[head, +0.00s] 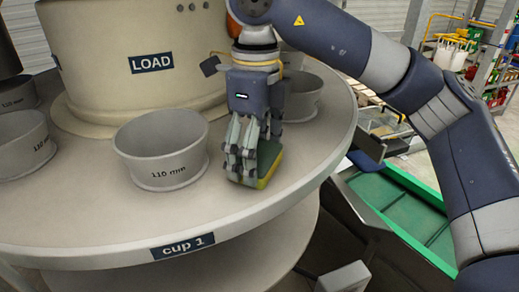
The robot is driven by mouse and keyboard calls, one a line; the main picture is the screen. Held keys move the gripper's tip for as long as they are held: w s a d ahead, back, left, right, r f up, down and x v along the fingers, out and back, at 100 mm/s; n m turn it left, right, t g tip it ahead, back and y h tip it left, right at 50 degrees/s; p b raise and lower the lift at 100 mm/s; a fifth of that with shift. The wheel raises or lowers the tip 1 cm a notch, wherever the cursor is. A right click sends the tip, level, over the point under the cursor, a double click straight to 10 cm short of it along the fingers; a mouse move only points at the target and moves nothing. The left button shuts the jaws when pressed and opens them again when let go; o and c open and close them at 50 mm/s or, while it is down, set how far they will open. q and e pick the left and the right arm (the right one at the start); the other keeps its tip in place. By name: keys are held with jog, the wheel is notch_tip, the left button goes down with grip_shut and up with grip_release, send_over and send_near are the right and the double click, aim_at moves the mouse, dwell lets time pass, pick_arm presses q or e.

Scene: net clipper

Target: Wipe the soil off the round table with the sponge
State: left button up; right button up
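The round table (95,228) is pale grey-beige, with a front rim labelled "cup 1". My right gripper (245,172) points down at the table's right part, its fingers closed on a green and yellow sponge (270,163). The sponge is partly hidden by the fingers and is at the tabletop, apparently touching it. I cannot make out distinct soil on the visible surface; the area under and behind the gripper is hidden. My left gripper is not in view.
A large "LOAD" drum (130,95) fills the centre. A green conveyor (405,215) lies beyond the right edge.

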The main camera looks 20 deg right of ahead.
jog(key=shift+f, duration=0.1)
notch_tip(320, 180, up, 6)
jog(key=p, duration=0.5)
